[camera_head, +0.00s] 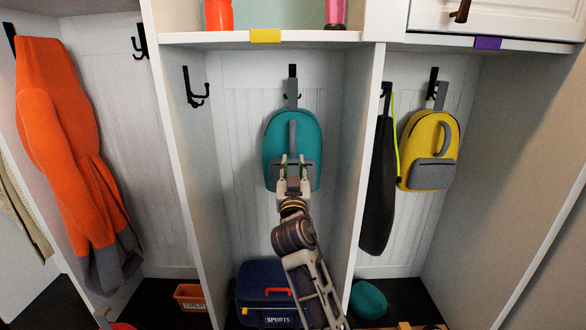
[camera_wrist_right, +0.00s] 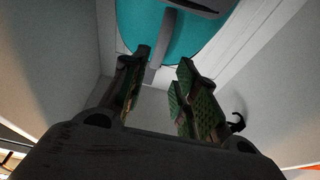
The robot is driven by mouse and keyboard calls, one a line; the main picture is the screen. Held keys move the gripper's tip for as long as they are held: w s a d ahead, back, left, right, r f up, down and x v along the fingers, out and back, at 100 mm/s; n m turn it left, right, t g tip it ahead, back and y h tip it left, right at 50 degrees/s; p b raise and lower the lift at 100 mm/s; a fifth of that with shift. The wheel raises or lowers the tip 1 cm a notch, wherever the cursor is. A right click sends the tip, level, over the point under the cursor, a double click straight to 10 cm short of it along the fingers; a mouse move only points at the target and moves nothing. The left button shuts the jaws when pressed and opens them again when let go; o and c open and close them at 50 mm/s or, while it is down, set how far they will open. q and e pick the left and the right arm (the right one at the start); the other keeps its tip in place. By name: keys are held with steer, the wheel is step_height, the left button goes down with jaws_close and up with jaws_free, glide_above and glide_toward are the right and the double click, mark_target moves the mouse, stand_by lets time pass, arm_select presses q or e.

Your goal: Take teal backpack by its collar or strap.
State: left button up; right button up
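The teal backpack (camera_head: 276,142) hangs by a grey top loop (camera_head: 292,95) from a dark hook on the back wall of the middle cubby. A grey strap or handle (camera_head: 293,135) runs down its front above a grey pocket. My right gripper (camera_head: 293,160) is raised in front of its lower half and covers part of the pocket. In the right wrist view the fingers (camera_wrist_right: 165,65) are apart. The teal backpack (camera_wrist_right: 198,42) and its grey strap (camera_wrist_right: 162,45) show beyond them; I cannot tell whether they touch. My left gripper is not seen.
Cubby dividers stand on both sides of my right arm. A yellow backpack (camera_head: 430,135) and a dark hanging item (camera_head: 378,190) are to the right, an orange jacket (camera_head: 65,130) to the left. A blue sports bag (camera_head: 262,280) sits below. A shelf (camera_head: 210,38) is above.

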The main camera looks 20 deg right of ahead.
mark_target(293, 144)
steer(key=shift+p+x, duration=1.35)
steer(key=shift+x, duration=1.9)
steer(key=shift+b+x, duration=0.55)
steer(key=shift+x, duration=2.05)
steer(key=shift+r, duration=0.1)
jaws_close()
